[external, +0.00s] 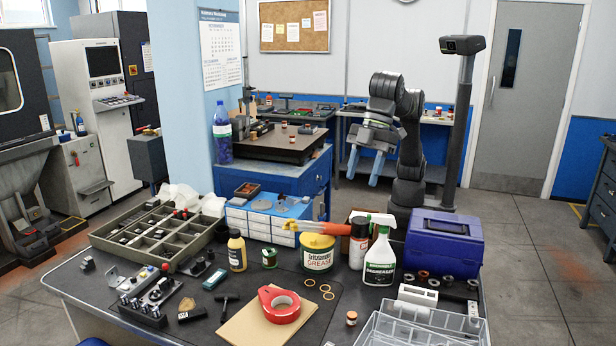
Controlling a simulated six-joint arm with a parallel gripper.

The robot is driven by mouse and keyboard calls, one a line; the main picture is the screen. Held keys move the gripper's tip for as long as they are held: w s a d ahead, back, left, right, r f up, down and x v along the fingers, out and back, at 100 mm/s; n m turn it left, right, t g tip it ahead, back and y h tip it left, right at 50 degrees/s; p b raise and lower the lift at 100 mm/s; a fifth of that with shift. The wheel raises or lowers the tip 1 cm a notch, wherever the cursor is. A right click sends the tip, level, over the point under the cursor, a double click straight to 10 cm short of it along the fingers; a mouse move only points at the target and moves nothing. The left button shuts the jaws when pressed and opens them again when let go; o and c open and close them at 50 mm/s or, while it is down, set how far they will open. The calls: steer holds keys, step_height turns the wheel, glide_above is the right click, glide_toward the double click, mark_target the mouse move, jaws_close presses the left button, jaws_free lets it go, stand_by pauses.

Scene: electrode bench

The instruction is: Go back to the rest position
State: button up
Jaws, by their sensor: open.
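My gripper (366,167) is raised above the back of the bench, with its two blue fingers apart and pointing down. Nothing shows between the fingers. My dark arm stands behind the bench, folded upright, with its base partly hidden behind the blue toolbox (443,247). The gripper hangs apart from the objects below it, above and behind the spray bottle (380,258) and the grease tub (317,253).
A divided tray (100,240) of small parts fills the bench's left side. A red tape roll (267,301) lies on a brown pad in front. Clear plastic bins (400,325) stand front right. A camera post (462,120) rises right of my arm. The air around the gripper looks clear.

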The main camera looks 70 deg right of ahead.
steer(key=w+d+r+m, duration=0.1)
steer(key=w+d, duration=0.2)
steer(key=w, duration=0.9)
steer(key=shift+d+m, duration=0.3)
steer(key=shift+d, duration=0.05)
steer(key=shift+w, duration=0.1)
stand_by(1.1)
